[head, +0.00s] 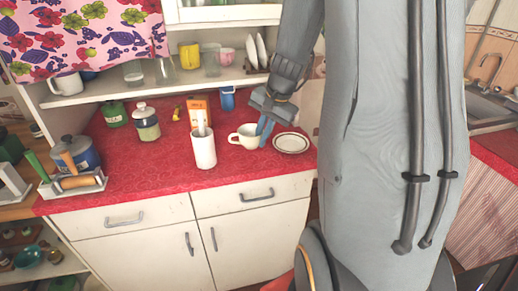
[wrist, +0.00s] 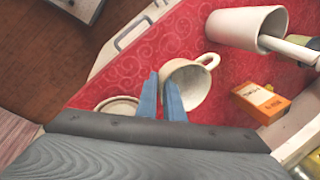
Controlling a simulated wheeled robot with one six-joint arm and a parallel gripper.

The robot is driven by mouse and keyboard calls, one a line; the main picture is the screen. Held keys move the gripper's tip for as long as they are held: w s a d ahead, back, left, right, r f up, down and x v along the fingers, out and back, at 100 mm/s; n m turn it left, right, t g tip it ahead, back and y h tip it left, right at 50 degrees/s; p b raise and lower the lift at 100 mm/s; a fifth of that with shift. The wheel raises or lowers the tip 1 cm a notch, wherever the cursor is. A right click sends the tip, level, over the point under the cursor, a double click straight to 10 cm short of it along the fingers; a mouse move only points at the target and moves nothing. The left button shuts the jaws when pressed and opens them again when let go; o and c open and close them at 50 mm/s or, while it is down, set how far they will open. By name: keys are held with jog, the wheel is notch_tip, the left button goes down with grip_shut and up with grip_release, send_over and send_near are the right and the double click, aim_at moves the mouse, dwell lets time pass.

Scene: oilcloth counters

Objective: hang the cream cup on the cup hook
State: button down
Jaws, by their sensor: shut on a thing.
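The cream cup (head: 247,135) stands on the red oilcloth counter, its handle to the left in the head view. My gripper (head: 266,127) comes down at its right side with blue fingers. In the wrist view, my gripper (wrist: 166,88) is shut on the wall of the cream cup (wrist: 185,78), one finger outside and one inside the mouth. The cup's handle points away from the fingers there. I cannot make out the cup hook in either view.
A white utensil holder (head: 203,150) stands left of the cup, and a saucer (head: 291,143) lies close on the right. Behind are an orange box (head: 199,109) and a blue mug (head: 227,98). A shelf with cups and glasses runs above the counter's back.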

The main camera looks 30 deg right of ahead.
jog(key=shift+f+p, duration=0.3)
jog(key=shift+f, duration=2.15)
jog(key=shift+f, duration=0.2)
jog(key=c, duration=1.9)
grip_release()
jog(key=shift+r, duration=0.2)
